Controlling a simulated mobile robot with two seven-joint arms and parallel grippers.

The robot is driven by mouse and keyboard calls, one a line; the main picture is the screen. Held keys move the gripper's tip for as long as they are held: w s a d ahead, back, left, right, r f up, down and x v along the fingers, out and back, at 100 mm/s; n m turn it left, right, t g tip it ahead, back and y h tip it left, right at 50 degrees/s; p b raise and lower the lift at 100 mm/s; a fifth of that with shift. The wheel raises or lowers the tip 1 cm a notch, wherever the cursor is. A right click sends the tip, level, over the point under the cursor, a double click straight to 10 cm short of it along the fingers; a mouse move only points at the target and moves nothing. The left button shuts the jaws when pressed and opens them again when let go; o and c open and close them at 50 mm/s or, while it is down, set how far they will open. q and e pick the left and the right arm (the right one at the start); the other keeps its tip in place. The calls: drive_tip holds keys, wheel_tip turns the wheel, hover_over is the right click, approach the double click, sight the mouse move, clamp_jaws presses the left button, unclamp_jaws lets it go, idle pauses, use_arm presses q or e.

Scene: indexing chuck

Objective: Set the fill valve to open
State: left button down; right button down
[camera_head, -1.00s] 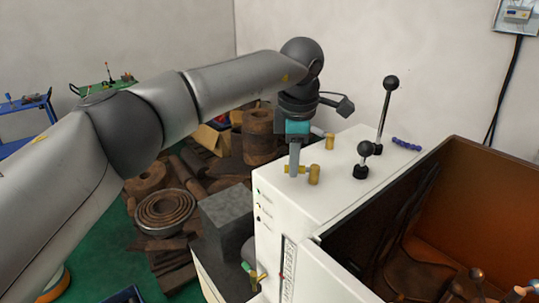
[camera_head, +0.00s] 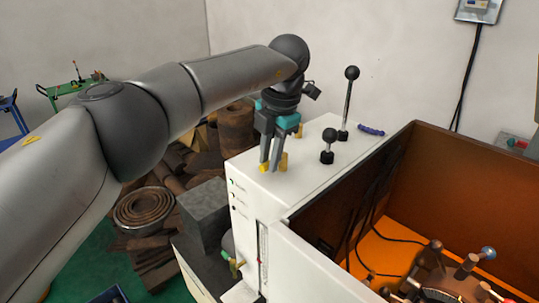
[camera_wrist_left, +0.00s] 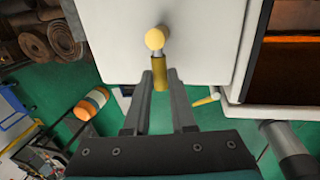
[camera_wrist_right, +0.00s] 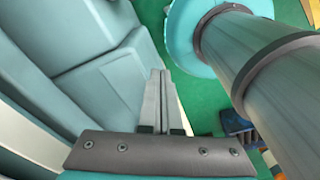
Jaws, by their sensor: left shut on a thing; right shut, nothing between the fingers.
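My left gripper (camera_head: 269,165) points down, shut on the yellow lever (camera_head: 264,168), whose end shows at the fingertips. In the left wrist view the lever (camera_wrist_left: 160,85) lies between the two fingers (camera_wrist_left: 161,78), and a round yellow knob (camera_wrist_left: 154,39) stands just beyond them. I cannot read a label marking open. My right gripper (camera_wrist_right: 160,75) is shut and empty in the right wrist view.
Two black-knobbed levers, tall (camera_head: 347,103) and short (camera_head: 328,145), stand right of the gripper on the white cabinet (camera_head: 262,188). An orange-walled enclosure (camera_head: 450,180) is at right. A grey block (camera_head: 203,212) is at left.

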idle(0.3)
use_arm(q)
drive_tip(key=c, duration=0.8)
unclamp_jaws()
drive_tip(key=shift+o, duration=0.2)
wheel_tip(320, 180, up, 15)
drive_tip(key=s+d+p, duration=0.2)
drive_tip(key=shift+s, duration=0.15)
drive_tip(key=shift+f, duration=0.1)
